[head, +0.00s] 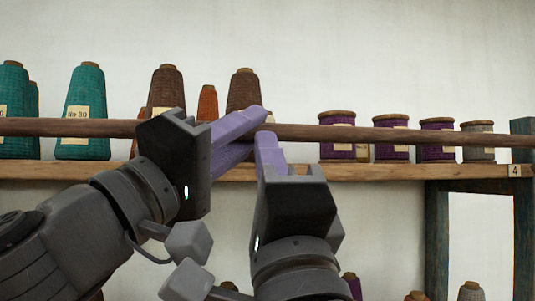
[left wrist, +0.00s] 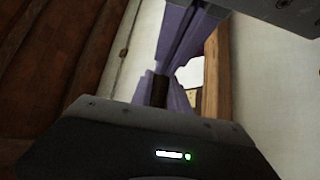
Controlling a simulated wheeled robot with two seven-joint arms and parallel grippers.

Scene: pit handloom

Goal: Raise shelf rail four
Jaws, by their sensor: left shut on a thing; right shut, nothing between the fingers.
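The shelf rail (head: 400,135) is a long dark brown bar. It runs across the head view in front of the spools, above the shelf board (head: 460,171) that carries a small "4" label (head: 514,170). My left gripper (head: 250,126) is shut on the rail near the middle of the view; a short dark piece of the rail (left wrist: 160,90) shows between the purple fingers in the left wrist view. My right gripper (head: 267,140) is shut and empty, its fingertips just below the rail and close beside the left fingers. The fingers hide part of the rail.
Teal cones (head: 84,115), brown cones (head: 166,88) and an orange cone (head: 207,103) stand behind the rail at left. Purple spools (head: 390,150) and a grey spool (head: 477,150) stand at right. A post (head: 523,220) stands at the right edge. More spools show below.

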